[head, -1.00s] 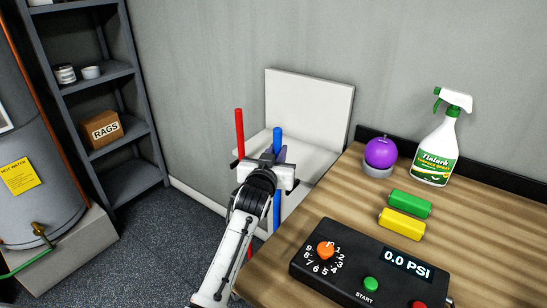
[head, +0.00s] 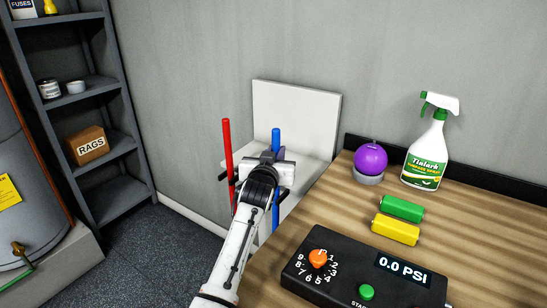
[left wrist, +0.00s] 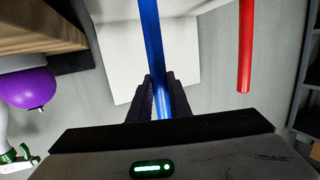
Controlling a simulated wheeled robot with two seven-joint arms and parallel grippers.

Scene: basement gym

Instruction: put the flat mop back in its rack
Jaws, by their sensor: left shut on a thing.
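My left gripper (head: 278,155) is shut on a blue pole (head: 276,137), the handle of what looks like the flat mop. The pole is about upright. In the left wrist view the blue pole (left wrist: 152,45) runs between the two fingers (left wrist: 160,95). Its lower end is hidden behind my arm and the table. A white rack (head: 295,115) with a tall back panel stands against the wall behind the gripper. A red pole (head: 228,150) stands upright at its left, beside dark prongs, apart from the blue one. My right gripper is out of view.
A wooden table (head: 460,220) at the right holds a purple ball (head: 370,158), a spray bottle (head: 427,150), green and yellow blocks and a black control box (head: 340,270). Grey shelves (head: 110,140) and a tank stand at the left. Carpet between them is clear.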

